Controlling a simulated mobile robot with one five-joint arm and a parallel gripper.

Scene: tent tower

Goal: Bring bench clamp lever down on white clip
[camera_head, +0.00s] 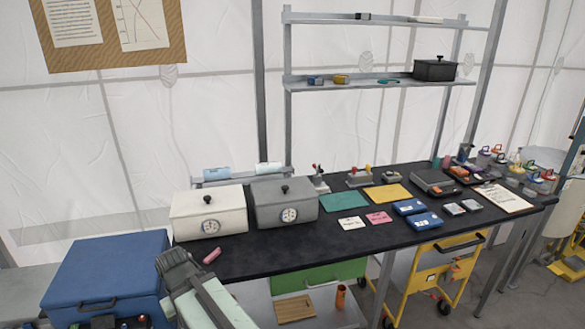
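My gripper (176,264) is at the lower left, in front of the black bench's front left edge. It looks dark grey and bulky, and I cannot tell whether its fingers are apart or holding anything. A small grey device with an upright lever (318,180) stands at the bench's back, right of the grey box; it may be the bench clamp. Another grey device with red and yellow tops (360,177) stands to its right. Both are far from my gripper. I cannot pick out a white clip at this size.
A white box (208,212) and a grey box (284,203) with dials stand on the black bench (290,252). A pink piece (211,256) lies near the front edge by my gripper. A blue chest (106,270) is at left. Cards and blue cases lie farther right.

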